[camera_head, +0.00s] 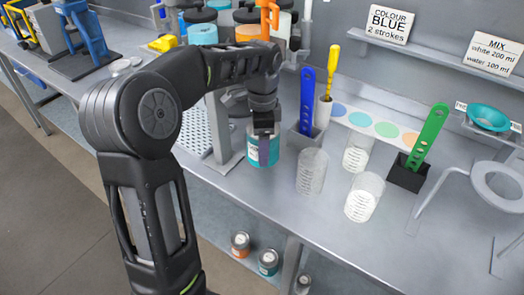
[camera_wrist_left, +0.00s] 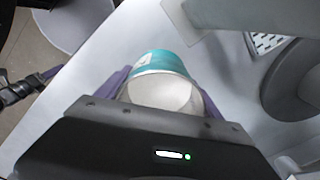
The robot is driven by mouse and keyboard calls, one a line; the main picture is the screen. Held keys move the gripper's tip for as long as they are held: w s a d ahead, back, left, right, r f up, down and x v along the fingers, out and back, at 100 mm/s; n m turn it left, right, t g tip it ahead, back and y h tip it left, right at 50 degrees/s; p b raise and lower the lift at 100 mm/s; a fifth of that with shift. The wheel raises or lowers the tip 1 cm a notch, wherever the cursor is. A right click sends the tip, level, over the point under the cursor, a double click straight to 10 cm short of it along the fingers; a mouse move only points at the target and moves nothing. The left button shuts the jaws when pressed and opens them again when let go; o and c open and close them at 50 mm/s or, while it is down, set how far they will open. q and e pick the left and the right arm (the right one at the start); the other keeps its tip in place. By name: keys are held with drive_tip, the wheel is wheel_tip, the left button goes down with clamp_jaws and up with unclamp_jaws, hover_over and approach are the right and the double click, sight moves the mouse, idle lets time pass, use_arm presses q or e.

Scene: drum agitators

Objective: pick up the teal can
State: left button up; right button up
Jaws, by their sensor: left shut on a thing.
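The teal can (camera_head: 254,153) is at the end of my left arm in the head view, near the middle of the grey bench. Its teal band (camera_wrist_left: 160,62) and pale round top (camera_wrist_left: 162,92) show in the left wrist view. My left gripper (camera_head: 263,136) is over the can from above, shut on it, with one purple finger on each side. The can is upright or nearly so. I cannot tell whether its base touches the bench. My right gripper is not in view.
Clear beakers (camera_head: 312,171) stand to the right of the can. A blue stick in a holder (camera_head: 306,105) is behind them, and a green stick (camera_head: 428,135) stands farther right. A grey stand (camera_head: 222,135) is close on the left. Small cans (camera_head: 268,262) sit below the bench.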

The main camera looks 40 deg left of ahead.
use_arm(q)
drive_tip(key=shift+r, duration=2.75)
